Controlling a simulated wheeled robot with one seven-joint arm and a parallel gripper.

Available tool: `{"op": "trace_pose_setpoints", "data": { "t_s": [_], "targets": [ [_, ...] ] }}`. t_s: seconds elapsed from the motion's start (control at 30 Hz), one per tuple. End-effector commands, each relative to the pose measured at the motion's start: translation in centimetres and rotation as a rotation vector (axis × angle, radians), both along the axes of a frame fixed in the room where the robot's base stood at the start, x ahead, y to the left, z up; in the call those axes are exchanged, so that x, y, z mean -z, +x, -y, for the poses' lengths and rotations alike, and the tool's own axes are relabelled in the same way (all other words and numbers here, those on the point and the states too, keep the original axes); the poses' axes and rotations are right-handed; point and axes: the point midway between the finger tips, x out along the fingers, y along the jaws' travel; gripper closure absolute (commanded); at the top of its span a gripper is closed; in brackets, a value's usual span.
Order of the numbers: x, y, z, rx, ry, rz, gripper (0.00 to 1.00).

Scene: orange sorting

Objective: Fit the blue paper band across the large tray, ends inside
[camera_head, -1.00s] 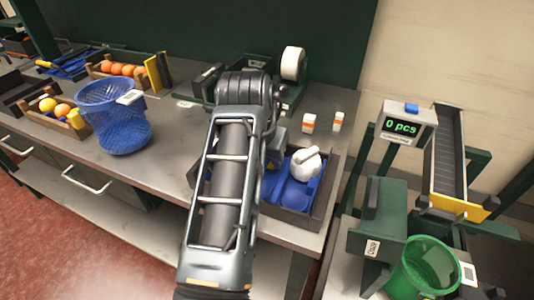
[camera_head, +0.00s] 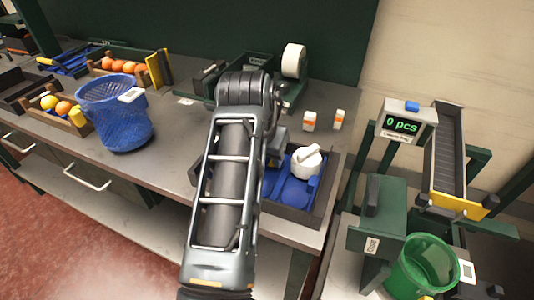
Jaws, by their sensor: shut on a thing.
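A dark tray (camera_head: 324,215) with blue inside stands at the front right of the bench, partly hidden by my arm. I cannot tell which blue in it is the paper band and which is lining. A white mortar with a pestle (camera_head: 306,162) stands in its back right part. My arm reaches over the tray's left side. Only a grey part of my gripper (camera_head: 277,148) shows beside the arm, at the tray's back left. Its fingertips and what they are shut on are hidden.
A blue mesh basket (camera_head: 115,118) stands on the bench to the left, by wooden crates of oranges (camera_head: 122,67). Two small white and orange bottles (camera_head: 310,121) and a white roll (camera_head: 294,61) are behind the tray. A counter display (camera_head: 408,126) and a green bin (camera_head: 423,263) are at right.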

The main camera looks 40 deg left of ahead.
Motion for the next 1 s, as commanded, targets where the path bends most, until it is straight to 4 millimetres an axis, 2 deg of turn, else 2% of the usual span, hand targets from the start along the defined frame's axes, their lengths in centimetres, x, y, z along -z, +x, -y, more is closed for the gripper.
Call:
{"op": "trace_pose_setpoints", "data": {
  "t_s": [0.83,0.87,1.0],
  "targets": [
    [0.97,0.00,0.01,0.000,0.000,0.000,0.86],
    [0.97,0.00,0.01,0.000,0.000,0.000,0.57],
    [0.96,0.01,0.01,0.000,0.000,0.000,0.44]
  ]
}}
